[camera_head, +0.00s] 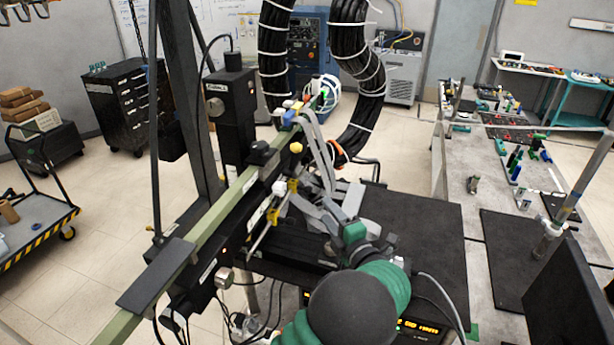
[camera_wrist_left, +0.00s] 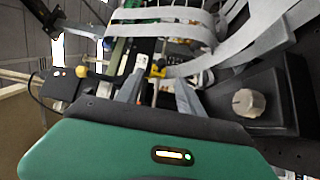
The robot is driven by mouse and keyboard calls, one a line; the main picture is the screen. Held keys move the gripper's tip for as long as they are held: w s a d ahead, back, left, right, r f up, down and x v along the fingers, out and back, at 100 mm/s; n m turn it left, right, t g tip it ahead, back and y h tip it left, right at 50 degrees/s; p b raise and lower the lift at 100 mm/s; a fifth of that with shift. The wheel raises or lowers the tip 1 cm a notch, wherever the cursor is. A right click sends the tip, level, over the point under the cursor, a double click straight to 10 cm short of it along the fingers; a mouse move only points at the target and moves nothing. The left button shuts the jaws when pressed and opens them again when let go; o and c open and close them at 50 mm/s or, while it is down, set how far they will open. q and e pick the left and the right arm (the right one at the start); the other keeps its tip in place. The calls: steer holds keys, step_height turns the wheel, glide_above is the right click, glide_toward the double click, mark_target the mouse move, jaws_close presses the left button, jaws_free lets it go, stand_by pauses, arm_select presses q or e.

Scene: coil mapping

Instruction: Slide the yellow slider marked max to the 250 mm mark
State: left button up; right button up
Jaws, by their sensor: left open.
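The bench rig carries a long pale green rail (camera_head: 225,215). Two small yellow sliders sit beside it on a thin metal rod, one farther along (camera_head: 292,185) and one nearer (camera_head: 272,215). Their markings and the millimetre scale are too small to read, so I cannot tell which is max. My left gripper (camera_head: 291,201) is close to these sliders, partly hidden by its own links. In the left wrist view its grey fingers (camera_wrist_left: 157,88) are apart, with one yellow slider (camera_wrist_left: 157,70) at or just beyond the gap. My right gripper is not visible.
Thick black cable bundles (camera_head: 355,70) and flat grey ribbon cables (camera_head: 318,145) hang close to the rail. A dark plate (camera_head: 425,235) lies to the right of the rig. A grey knob (camera_wrist_left: 248,102) sits on a black box in the wrist view.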

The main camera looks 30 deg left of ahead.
mark_target(301, 188)
arm_select(q)
steer(key=p+x, duration=0.4)
steer(key=x, duration=1)
steer(key=shift+a+p, duration=0.4)
steer(key=shift+d, duration=0.2)
steer(key=shift+c, duration=1.1)
steer(key=shift+w+d+f, duration=0.15)
steer(key=shift+w, duration=0.05)
steer(key=c, duration=0.5)
steer(key=shift+c, duration=1.1)
steer(key=shift+s+a, duration=0.15)
steer(key=shift+a, duration=0.15)
jaws_close()
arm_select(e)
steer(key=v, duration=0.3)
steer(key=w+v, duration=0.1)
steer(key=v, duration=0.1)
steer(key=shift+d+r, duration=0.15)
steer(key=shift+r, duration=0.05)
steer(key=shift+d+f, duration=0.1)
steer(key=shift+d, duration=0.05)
